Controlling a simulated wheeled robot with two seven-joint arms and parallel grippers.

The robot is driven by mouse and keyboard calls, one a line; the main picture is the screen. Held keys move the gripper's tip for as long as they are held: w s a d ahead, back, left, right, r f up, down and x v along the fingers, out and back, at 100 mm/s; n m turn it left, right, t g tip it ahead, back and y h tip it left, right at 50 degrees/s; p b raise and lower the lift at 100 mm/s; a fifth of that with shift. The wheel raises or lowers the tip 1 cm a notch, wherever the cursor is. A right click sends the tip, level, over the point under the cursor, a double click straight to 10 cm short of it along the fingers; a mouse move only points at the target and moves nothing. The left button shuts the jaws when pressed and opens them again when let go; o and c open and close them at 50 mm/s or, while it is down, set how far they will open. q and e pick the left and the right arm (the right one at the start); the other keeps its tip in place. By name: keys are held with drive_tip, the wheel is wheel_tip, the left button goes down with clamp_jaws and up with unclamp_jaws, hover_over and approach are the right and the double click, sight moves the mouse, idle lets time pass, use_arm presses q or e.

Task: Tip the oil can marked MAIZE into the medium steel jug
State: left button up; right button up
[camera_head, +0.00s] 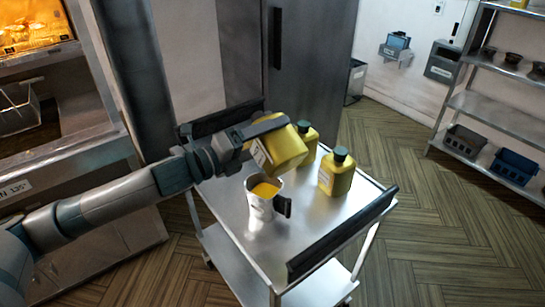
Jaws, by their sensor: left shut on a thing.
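My left gripper (262,129) is shut on a yellow oil can (284,150). The can is tilted well over, above and just behind a steel jug (258,207) on the cart. A white label shows on the can's lower left side, but its word is too small to read. The can's mouth is hidden, and I cannot tell whether oil is running. The jug stands upright with its black handle to the right, and yellow oil (264,190) shows inside near the rim. My right gripper is not in view.
Two more yellow cans with dark green caps stand upright on the steel cart (295,235): one at the right (336,173), one behind the held can (308,140). Black rails edge the cart. A shelf rack (495,115) stands at the right; the floor between is clear.

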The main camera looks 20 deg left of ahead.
use_arm(q)
drive_tip(key=m, duration=0.2)
drive_tip(key=r+m+p, duration=0.1)
drive_tip(key=m, duration=0.1)
drive_tip(key=m+p, duration=0.1)
drive_tip(key=m, duration=0.1)
drive_tip(key=shift+r, duration=0.3)
drive_tip(key=m+p, duration=0.1)
drive_tip(key=m, duration=0.1)
drive_tip(key=m+p, duration=0.1)
drive_tip(key=m, duration=0.2)
drive_tip(key=shift+r+p, duration=0.3)
drive_tip(key=shift+r, duration=0.05)
drive_tip(key=shift+m, duration=0.9)
drive_tip(key=shift+f, duration=0.1)
